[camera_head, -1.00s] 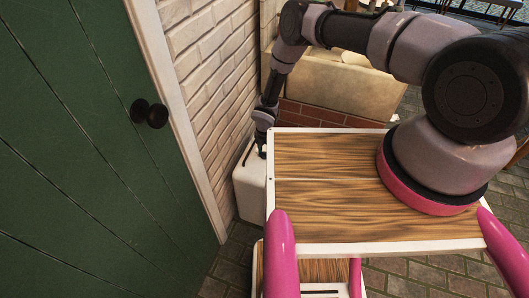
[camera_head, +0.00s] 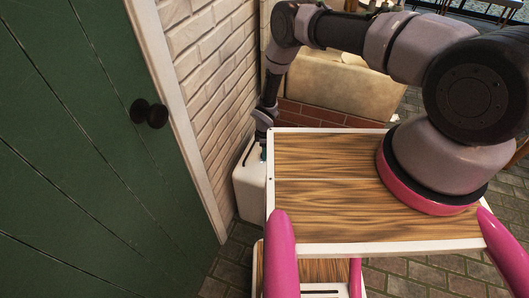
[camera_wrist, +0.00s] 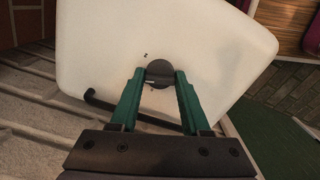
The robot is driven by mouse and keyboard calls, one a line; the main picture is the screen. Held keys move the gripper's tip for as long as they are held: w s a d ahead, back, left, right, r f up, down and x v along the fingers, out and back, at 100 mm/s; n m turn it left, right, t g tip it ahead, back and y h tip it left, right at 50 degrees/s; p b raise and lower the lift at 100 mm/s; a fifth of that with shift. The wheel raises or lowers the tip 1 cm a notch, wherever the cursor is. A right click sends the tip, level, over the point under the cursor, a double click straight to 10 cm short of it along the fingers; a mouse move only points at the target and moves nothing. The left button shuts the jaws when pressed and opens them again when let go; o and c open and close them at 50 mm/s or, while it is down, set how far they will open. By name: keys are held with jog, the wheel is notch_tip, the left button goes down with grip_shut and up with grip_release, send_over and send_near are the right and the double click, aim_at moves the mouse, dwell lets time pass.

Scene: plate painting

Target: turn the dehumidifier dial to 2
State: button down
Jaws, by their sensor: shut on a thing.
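The dehumidifier is a white rounded box on the floor against the brick wall. It shows in the head view (camera_head: 250,192) and from close up in the wrist view (camera_wrist: 95,45). Its dial (camera_wrist: 159,71) is a dark round knob on the white face, with small dark marks around it. My gripper (camera_wrist: 159,80) has its two green fingers closed on either side of the dial. In the head view my gripper (camera_head: 262,152) is small at the top of the box. Any number at the dial is too small to read.
A dark slot or handle (camera_wrist: 100,101) runs across the white face under my fingers. The brick wall (camera_head: 205,75) and a green door (camera_head: 70,150) are on the left. My wooden-topped base lies close to the right of the dehumidifier.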

jog(key=m, duration=0.4)
jog(key=shift+m, duration=2.8)
jog(key=shift+c, duration=1.8)
grip_release()
notch_tip(320, 180, up, 11)
jog(key=shift+f, duration=0.1)
